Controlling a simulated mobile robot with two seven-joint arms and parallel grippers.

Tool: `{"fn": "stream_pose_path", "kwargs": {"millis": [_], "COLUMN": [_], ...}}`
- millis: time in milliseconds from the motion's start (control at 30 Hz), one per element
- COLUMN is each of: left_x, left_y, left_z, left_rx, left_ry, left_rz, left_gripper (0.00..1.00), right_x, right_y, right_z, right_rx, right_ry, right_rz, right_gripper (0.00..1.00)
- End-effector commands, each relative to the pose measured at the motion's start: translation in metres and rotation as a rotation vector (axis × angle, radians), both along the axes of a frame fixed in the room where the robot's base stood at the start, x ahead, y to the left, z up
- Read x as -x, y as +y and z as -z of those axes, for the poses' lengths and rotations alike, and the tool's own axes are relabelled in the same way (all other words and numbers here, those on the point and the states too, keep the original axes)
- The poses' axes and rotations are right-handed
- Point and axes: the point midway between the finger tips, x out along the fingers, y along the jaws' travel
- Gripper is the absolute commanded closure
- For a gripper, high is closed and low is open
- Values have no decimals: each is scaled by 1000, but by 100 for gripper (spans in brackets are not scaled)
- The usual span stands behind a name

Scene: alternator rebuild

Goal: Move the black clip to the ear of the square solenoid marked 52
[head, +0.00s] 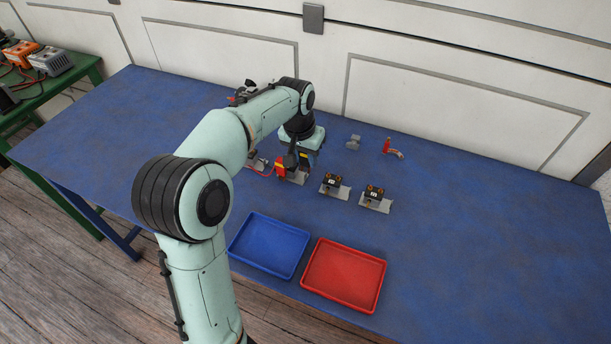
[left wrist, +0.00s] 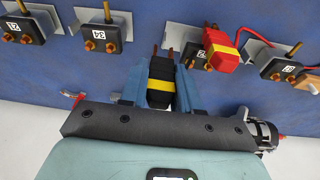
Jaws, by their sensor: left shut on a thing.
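My left gripper (left wrist: 158,72) is shut on the black clip (left wrist: 159,88), which has a yellow band and copper-coloured prongs at its far end. In the head view my left gripper (head: 297,160) points down over the row of solenoids. A red clip (left wrist: 221,50) with a red wire sits on the solenoid just right of the black clip. That solenoid's label (left wrist: 203,54) is partly covered; only a 2 shows clearly. The solenoid marked 34 (left wrist: 100,31) is left of my gripper. The black clip appears apart from the solenoids. My right gripper is not in view.
More solenoids stand at both ends of the row in the left wrist view (left wrist: 283,68). A blue tray (head: 236,254) and a red tray (head: 309,284) lie at the table's front. A small grey part (head: 353,142) and a red-handled item (head: 387,146) lie behind. The table's right side is clear.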

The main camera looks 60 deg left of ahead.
Motion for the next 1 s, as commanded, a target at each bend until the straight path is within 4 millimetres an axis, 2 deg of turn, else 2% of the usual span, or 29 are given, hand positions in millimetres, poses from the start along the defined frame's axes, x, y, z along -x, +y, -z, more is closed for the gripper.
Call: {"fn": "stream_pose_path", "kwargs": {"millis": [233,633,933,967,1000], "left_x": [0,0,0,0,0], "left_y": [0,0,0,0,0], "left_z": [3,23,24,24,24], "left_rx": [0,0,0,0,0], "left_ry": [1,2,0,0,0], "left_rz": [0,0,0,0,0], "left_gripper": [86,86,86,62,49], "right_x": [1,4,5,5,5], "right_y": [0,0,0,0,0], "right_z": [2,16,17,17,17], "right_rx": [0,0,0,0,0], "right_ry": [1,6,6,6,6], "right_rz": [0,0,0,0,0], "right_gripper": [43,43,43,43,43]}}
